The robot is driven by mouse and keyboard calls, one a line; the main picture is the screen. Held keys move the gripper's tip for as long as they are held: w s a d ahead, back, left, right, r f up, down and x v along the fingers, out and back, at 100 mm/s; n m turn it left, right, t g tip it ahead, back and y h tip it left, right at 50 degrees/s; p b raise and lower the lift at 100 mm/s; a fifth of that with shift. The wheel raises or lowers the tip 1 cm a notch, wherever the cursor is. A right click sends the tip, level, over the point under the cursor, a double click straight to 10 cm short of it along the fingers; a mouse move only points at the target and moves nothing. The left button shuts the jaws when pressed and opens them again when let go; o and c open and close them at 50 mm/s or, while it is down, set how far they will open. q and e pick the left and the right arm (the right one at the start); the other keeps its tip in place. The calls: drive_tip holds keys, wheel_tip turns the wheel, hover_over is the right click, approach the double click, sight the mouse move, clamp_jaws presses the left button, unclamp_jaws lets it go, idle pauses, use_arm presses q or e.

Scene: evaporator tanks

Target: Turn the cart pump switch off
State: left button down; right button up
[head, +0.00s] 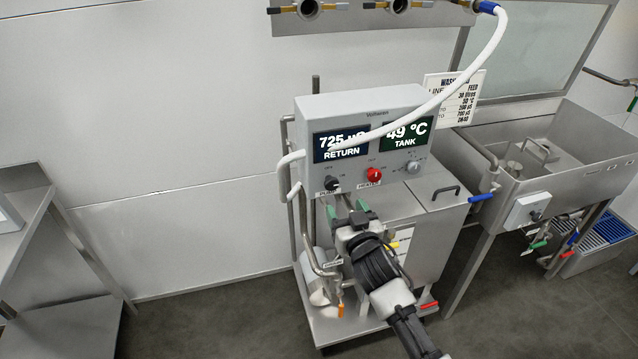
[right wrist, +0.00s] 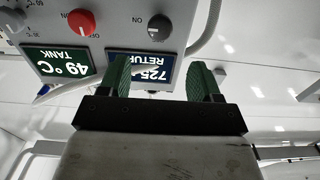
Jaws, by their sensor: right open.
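The pump switch (head: 332,183) is a black knob at the lower left of the grey control box (head: 360,103) on the cart. It also shows in the right wrist view (right wrist: 160,27), where the panel appears upside down with "ON" beside the knob. My right gripper (head: 347,208) is open and empty, with green fingers, just below the panel. In the right wrist view its fingers (right wrist: 160,68) stand apart, with the knob beyond the gap between them. No contact with the knob is visible. My left gripper is not in view.
A red heater knob (head: 373,174) sits right of the pump switch, and a grey dial (head: 412,166) is further right. A white hose (head: 460,80) crosses in front of the box. A steel sink (head: 560,150) stands at the right, a steel table (head: 25,215) at the left.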

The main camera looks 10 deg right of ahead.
sight(333, 185)
drive_tip(key=w, duration=0.9)
drive_tip(key=shift+w+a+p, duration=0.15)
drive_tip(key=shift+w+p, duration=0.15)
drive_tip(key=shift+w, duration=0.1)
drive_tip(key=shift+f, duration=0.1)
drive_tip(key=c, duration=0.9)
